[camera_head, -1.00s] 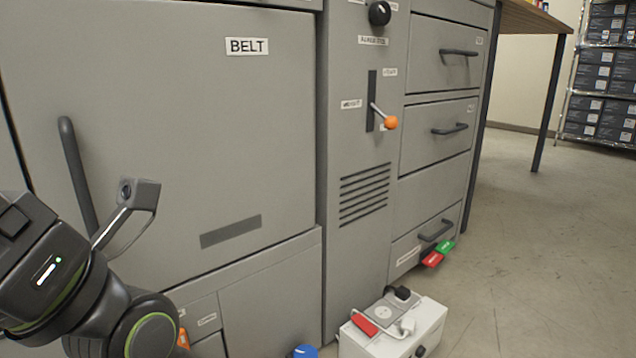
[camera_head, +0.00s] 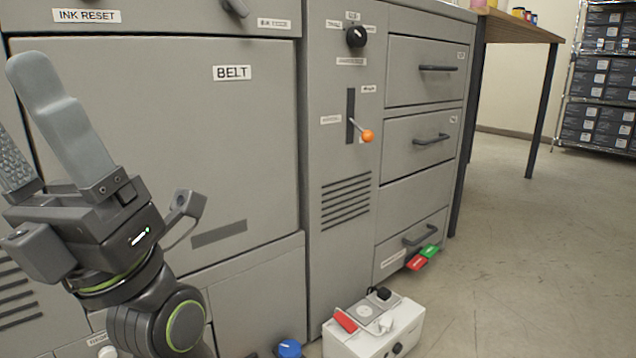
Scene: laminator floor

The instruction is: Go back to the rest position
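My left gripper (camera_head: 38,130) is at the left edge of the head view, pointing up in front of the grey machine (camera_head: 180,140). Its two grey fingers stand apart with a gap between them, and nothing shows between them. The outer finger is partly cut off by the picture edge. My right gripper is not in view.
The machine's lever with an orange knob (camera_head: 368,136) and a black dial (camera_head: 356,37) are at centre. A white box (camera_head: 374,328) sits on the floor in front. A table (camera_head: 520,27) and shelving (camera_head: 598,80) stand at right. The floor at right is clear.

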